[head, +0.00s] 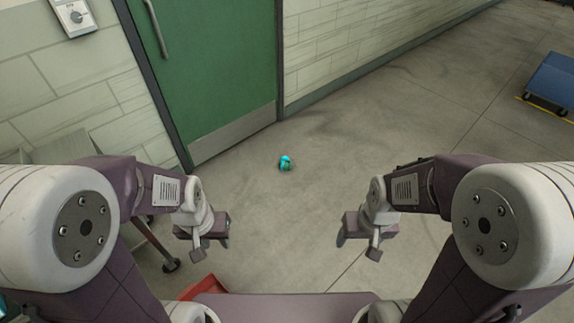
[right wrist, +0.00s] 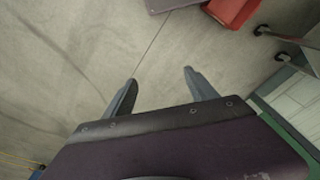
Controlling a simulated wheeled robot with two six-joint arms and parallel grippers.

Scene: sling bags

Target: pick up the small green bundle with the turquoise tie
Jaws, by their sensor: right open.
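The small bundle (head: 286,163) lies on the grey floor ahead of me, in front of the green door, in the head view. Its turquoise tie shows on top; little of its green body can be made out at this size. My left gripper (head: 217,243) hangs to the left of the bundle and nearer to me. My right gripper (head: 352,237) hangs to the right of it, also nearer to me. In the right wrist view, my right gripper (right wrist: 160,88) has its two fingers apart with only floor between them. The bundle does not show in the right wrist view.
A green door (head: 215,65) and a pale block wall (head: 345,45) stand behind the bundle. A red object (head: 204,288) is at the lower left, near a wheeled stand (head: 170,264). A blue cart (head: 552,80) stands at the far right. The floor around the bundle is clear.

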